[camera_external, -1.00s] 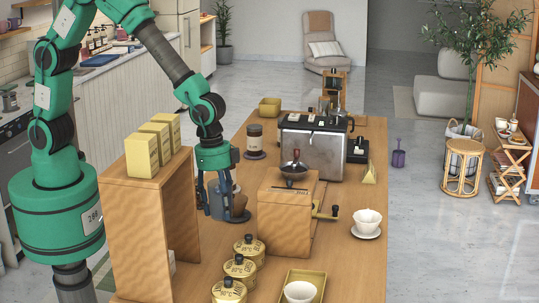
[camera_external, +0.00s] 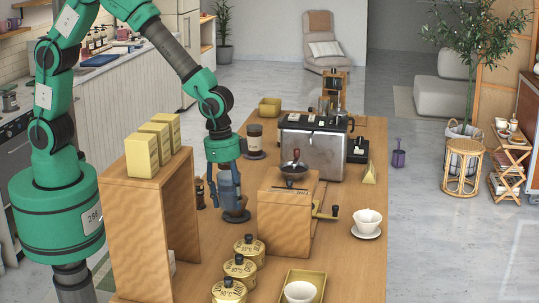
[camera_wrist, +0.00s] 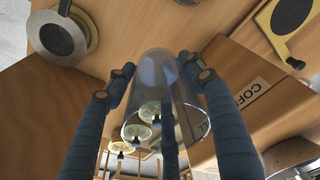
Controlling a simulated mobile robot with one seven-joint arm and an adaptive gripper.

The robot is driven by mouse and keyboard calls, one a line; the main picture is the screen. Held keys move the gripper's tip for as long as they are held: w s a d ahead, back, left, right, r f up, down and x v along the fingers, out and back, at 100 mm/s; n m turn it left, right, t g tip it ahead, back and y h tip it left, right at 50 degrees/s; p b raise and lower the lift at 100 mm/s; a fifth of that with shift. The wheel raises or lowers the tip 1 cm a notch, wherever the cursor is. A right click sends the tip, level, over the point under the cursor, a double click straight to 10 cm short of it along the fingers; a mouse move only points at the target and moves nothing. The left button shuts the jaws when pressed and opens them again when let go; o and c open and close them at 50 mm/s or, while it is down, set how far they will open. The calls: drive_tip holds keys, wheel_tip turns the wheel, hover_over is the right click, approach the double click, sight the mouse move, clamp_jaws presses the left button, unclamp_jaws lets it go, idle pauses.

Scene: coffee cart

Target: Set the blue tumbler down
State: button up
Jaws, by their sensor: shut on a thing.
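A dark round coaster (camera_external: 238,216) lies at the fingertips, partly hidden.
The wooden shelf (camera_external: 150,225) with yellow boxes on top stands close on the left. Several yellow tins (camera_external: 240,268) stand in front. A dark brown object (camera_external: 200,193) stands just left of my gripper. The espresso machine (camera_external: 315,150) is behind the grinder.

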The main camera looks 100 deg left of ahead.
drive_tip(key=a, duration=0.2)
drive_tip(key=w+a+n, duration=0.1)
drive_tip(key=a+r+n, duration=0.1)
drive_tip(key=a, duration=0.1)
drive_tip(key=shift+w+a, duration=0.15)
drive_tip(key=shift+a, duration=0.2)
idle(1.1)
